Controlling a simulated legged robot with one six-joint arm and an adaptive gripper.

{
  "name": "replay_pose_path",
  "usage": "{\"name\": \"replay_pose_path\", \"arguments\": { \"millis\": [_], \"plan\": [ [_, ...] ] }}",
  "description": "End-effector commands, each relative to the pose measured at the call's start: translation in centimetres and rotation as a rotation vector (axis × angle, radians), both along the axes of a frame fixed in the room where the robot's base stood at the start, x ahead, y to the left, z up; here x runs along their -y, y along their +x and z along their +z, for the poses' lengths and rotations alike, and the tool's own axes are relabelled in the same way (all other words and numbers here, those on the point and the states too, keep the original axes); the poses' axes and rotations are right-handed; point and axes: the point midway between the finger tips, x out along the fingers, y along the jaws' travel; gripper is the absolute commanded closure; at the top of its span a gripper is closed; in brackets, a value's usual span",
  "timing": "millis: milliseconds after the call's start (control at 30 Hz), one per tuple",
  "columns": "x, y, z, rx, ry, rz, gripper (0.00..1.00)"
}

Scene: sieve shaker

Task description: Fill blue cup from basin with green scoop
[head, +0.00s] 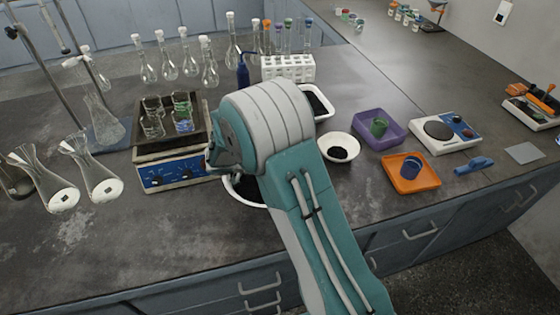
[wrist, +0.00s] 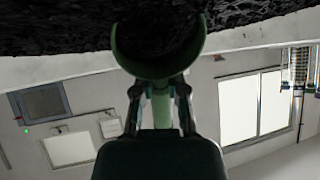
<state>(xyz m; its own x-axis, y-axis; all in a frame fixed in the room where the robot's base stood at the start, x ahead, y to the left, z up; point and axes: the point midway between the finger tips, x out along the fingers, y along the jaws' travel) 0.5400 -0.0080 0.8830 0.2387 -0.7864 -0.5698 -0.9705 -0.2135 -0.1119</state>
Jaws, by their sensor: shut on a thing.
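The blue cup (head: 411,168) stands in an orange tray (head: 413,184) on the right of the bench. The basin (head: 250,199) is white and mostly hidden behind my arm in the head view. In the wrist view its pale rim (wrist: 60,68) and dark granular material (wrist: 60,25) fill the top. My gripper (wrist: 160,90) is shut on the handle of the green scoop (wrist: 158,70), at the basin. The scoop's bowl lies against the dark material and looks dark inside; how full it is cannot be told. My gripper and the scoop are hidden in the head view.
A white bowl (head: 341,137) with dark material, a purple tray (head: 366,138) with a green cup (head: 379,127), and a balance (head: 420,142) stand nearby. A blue scoop-like tool (head: 474,165) lies at right. A shaker (head: 165,175) with glassware stands left of my arm.

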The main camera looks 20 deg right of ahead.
Motion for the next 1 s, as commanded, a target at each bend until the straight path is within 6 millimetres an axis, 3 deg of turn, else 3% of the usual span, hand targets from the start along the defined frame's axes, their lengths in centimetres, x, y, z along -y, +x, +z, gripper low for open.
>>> {"name": "replay_pose_path", "arguments": {
  "millis": [433, 800, 1000],
  "plan": [
    [-2.8, -0.1, 0.0, 0.001, 0.016, 0.0, 1.0],
    [-2.4, -0.1, -1.0, -0.022, 0.456, -0.004, 1.0],
    [-2.2, -0.1, -1.4, -0.032, 0.591, -0.003, 1.0]
  ]
}}
